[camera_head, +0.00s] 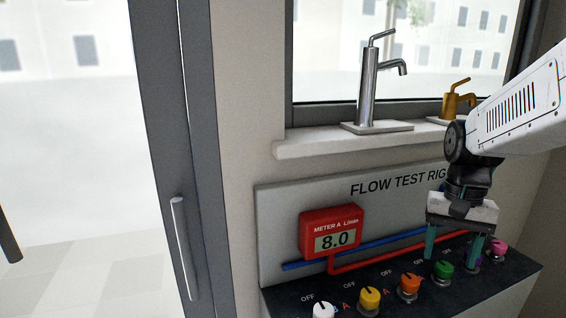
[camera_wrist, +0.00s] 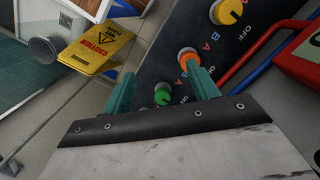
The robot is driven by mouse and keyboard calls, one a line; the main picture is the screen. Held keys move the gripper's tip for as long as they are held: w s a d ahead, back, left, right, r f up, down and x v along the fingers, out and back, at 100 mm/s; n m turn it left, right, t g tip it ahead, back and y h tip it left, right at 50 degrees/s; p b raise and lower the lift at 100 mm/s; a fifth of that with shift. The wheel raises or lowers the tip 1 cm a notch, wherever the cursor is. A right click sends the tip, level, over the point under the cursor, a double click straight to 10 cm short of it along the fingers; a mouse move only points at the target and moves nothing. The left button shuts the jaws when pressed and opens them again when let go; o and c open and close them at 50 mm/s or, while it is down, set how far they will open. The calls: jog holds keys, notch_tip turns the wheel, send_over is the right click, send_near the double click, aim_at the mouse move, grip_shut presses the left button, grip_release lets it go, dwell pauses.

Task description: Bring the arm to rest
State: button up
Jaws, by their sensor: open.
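My gripper (camera_head: 453,246) hangs from my white arm at the right of the head view, pointing down over the test rig panel.
The flow test rig panel (camera_head: 300,300) carries several knobs, including white (camera_head: 323,311), yellow (camera_head: 369,298) and pink (camera_head: 498,247). A red meter (camera_head: 331,232) reads 8.0. Chrome (camera_head: 367,90) and brass (camera_head: 449,105) taps stand on the sill. A yellow caution sign (camera_wrist: 97,45) is on the floor.

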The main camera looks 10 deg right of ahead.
jog(key=s+a+r+n+t, duration=0.2)
jog(key=s+a+n, duration=0.6)
jog(key=a, duration=0.7)
jog(key=shift+s+r+h, duration=0.3)
jog(key=shift+s+r, duration=0.05)
jog(key=shift+s, duration=0.45)
